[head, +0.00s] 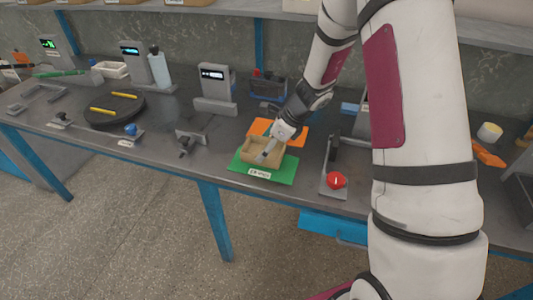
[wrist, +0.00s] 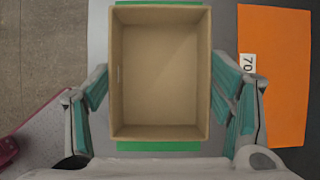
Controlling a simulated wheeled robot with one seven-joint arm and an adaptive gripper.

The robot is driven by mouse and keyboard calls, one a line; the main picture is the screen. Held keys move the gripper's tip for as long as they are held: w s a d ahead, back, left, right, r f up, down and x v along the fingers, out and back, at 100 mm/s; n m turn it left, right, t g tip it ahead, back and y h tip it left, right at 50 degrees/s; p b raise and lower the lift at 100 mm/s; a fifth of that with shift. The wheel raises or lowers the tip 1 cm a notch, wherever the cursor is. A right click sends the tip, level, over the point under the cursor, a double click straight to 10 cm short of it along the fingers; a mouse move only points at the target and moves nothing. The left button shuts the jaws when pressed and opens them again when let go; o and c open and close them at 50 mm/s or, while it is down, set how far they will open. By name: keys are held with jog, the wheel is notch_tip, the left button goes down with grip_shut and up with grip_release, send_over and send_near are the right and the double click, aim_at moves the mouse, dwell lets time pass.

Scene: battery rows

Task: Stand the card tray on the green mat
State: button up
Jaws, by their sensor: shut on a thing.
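The card tray (head: 251,156) is a tan, open-topped, empty cardboard box. It is over the green mat (head: 285,172) in the head view, upright. In the wrist view the tray (wrist: 160,133) fills the middle, seen from above, and the green mat (wrist: 160,146) shows at its near and far ends. My gripper (head: 270,149) is shut on the tray, with teal finger pads against its left and right walls in the wrist view. The tray's underside is hidden, so I cannot tell whether it touches the mat.
An orange mat (head: 293,133) lies just behind the green one; it is at the right in the wrist view. A fixture with a red knob (head: 336,181) stands to the right. A grey display stand (head: 215,90) is behind left, and a black round plate (head: 114,110) lies farther left.

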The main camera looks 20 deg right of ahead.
jog(key=shift+s+f, duration=0.1)
jog(key=shift+f, duration=1.45)
jog(key=shift+f, duration=0.1)
jog(key=shift+f, duration=0.1)
jog(key=o, duration=1.1)
jog(key=shift+o, duration=0.2)
